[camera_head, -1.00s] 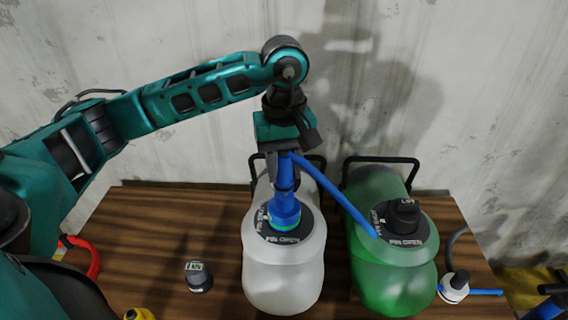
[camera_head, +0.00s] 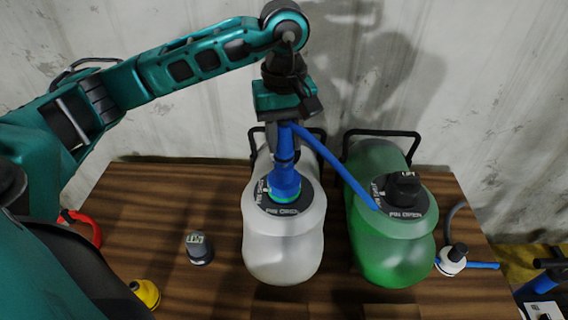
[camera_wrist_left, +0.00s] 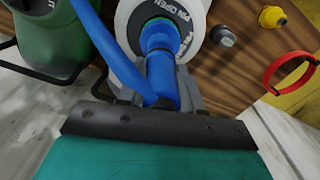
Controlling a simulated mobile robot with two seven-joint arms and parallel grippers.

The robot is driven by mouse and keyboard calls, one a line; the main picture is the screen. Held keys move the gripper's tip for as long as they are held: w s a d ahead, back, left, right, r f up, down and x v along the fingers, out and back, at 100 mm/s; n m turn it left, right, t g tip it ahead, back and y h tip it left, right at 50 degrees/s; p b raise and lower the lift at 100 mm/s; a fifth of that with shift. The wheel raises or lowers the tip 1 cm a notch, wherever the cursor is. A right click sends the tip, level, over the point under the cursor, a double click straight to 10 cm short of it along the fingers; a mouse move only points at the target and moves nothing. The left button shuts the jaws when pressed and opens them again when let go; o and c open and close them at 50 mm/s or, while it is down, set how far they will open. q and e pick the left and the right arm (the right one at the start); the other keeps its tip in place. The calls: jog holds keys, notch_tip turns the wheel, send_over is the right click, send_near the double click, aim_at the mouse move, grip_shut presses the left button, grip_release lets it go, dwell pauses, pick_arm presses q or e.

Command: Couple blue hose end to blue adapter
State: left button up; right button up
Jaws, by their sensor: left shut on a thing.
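The hose end stands upright on the middle of the dark valve plate, at a green-blue ring that is probably the blue adapter. In the left wrist view the hose end (camera_wrist_left: 160,80) meets a blue and teal ring (camera_wrist_left: 158,28) inside the valve plate. The contact itself is partly hidden, so I cannot tell whether it is locked. My right gripper is not in view.
The green container (camera_head: 385,255) with a black cap stands close on the right. A grey cap (camera_head: 199,248) lies on the wooden table (camera_head: 140,220) to the left, with a yellow piece (camera_head: 146,292) and a red ring (camera_head: 85,226). A white-and-black pump part (camera_head: 452,259) is at far right.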

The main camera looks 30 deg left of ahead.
pick_arm(q)
jog(key=shift+f+b, duration=0.85)
jog(key=shift+f, duration=0.15)
dwell(0.8)
jog(key=o, duration=1.1)
notch_tip(320, 180, up, 13)
jog(key=shift+p, duration=1.05)
